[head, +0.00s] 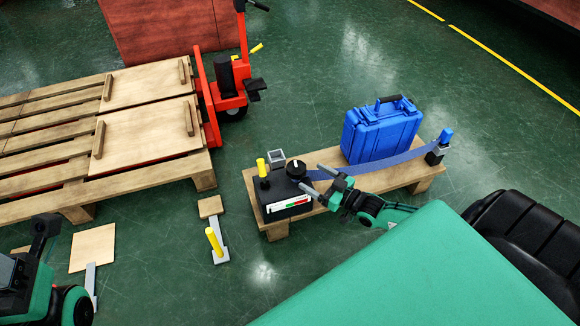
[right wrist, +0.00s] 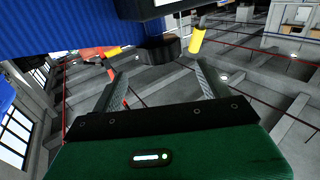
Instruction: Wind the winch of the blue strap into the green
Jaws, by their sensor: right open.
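The winch is a black box (head: 286,196) at the left end of a low wooden bench (head: 405,175). It has a round black knob (head: 296,169) on top and a white gauge (head: 289,203) with red and green parts in front; its reading is too small to tell. The blue strap (head: 405,160) runs from the winch past a blue case to a post. My right gripper (head: 314,178) is open beside the knob, apparently empty. In the right wrist view, the knob (right wrist: 158,50) shows beyond and between the open fingers (right wrist: 158,82).
The blue case (head: 380,132) stands on the bench. A yellow-handled lever (head: 262,168) rises from the winch's left side. A wooden pallet (head: 90,135) and red pallet jack (head: 225,85) stand at left. A yellow-handled floor piece (head: 215,242) lies left of the bench.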

